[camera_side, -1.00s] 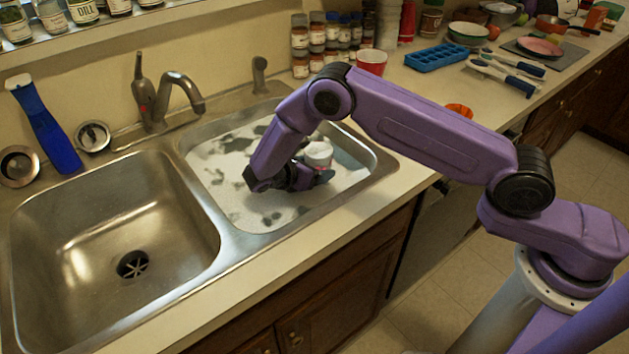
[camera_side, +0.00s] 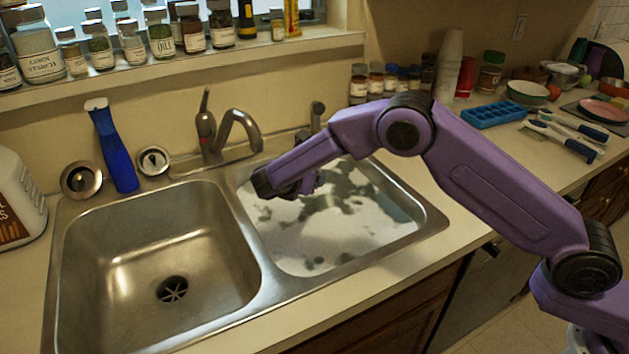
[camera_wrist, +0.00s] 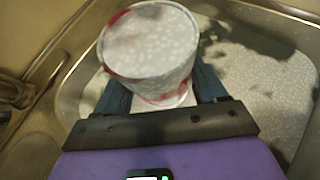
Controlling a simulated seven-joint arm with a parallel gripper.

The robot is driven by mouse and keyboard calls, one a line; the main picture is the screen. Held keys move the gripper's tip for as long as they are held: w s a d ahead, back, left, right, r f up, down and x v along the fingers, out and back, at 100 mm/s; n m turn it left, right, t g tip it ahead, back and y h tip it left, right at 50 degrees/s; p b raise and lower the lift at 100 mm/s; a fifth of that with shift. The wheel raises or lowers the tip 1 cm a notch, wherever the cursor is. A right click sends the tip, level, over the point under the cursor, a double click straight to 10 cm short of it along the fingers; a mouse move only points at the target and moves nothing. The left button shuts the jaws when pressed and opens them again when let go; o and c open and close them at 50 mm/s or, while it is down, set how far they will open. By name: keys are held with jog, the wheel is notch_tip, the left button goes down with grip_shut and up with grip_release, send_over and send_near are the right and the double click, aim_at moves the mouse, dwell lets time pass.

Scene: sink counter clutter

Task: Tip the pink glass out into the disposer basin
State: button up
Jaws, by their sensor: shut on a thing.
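My gripper (camera_side: 306,186) is over the back left part of the soapy right basin, near the divider. In the wrist view its blue fingers (camera_wrist: 160,88) are shut on the pink glass (camera_wrist: 152,42), one on each side. The glass looks filled or coated with white speckled foam, with pink showing at its rim and lower part. In the side view the glass is almost wholly hidden by my gripper. The left basin (camera_side: 110,262) is empty, with a dark star-shaped drain opening (camera_side: 172,290), and looks like the disposer basin.
The right basin (camera_side: 425,228) holds white suds with dark gaps. A faucet (camera_side: 225,135) stands behind the divider. A white jug (camera_side: 15,200) stands at far left.

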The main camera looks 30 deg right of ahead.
jog(key=m+y, duration=0.1)
jog(key=a+r+m+y, duration=0.1)
jog(key=y, duration=0.1)
jog(key=shift+w+a+r, duration=0.15)
jog(key=shift+w+r, duration=0.05)
jog(key=shift+r, duration=0.1)
jog(key=shift+a+r+m+y, duration=0.2)
jog(key=shift+m+y, duration=0.3)
jog(key=shift+y, duration=0.5)
jog(key=shift+a+r+m+t+y, duration=0.1)
jog(key=shift+m+t+y, duration=0.25)
jog(key=shift+y, duration=0.45)
jog(key=shift+m+t+y, duration=0.35)
jog(key=shift+m+y, duration=0.4)
jog(key=shift+y, duration=0.65)
jog(key=shift+d+f+m+t+y, duration=0.25)
jog(key=shift+f+m+t+y, duration=0.25)
jog(key=shift+y, duration=0.4)
jog(key=shift+d+f+m+y, duration=0.3)
jog(key=shift+m+y, duration=0.2)
jog(key=shift+y, duration=0.1)
jog(key=shift+a, duration=0.15)
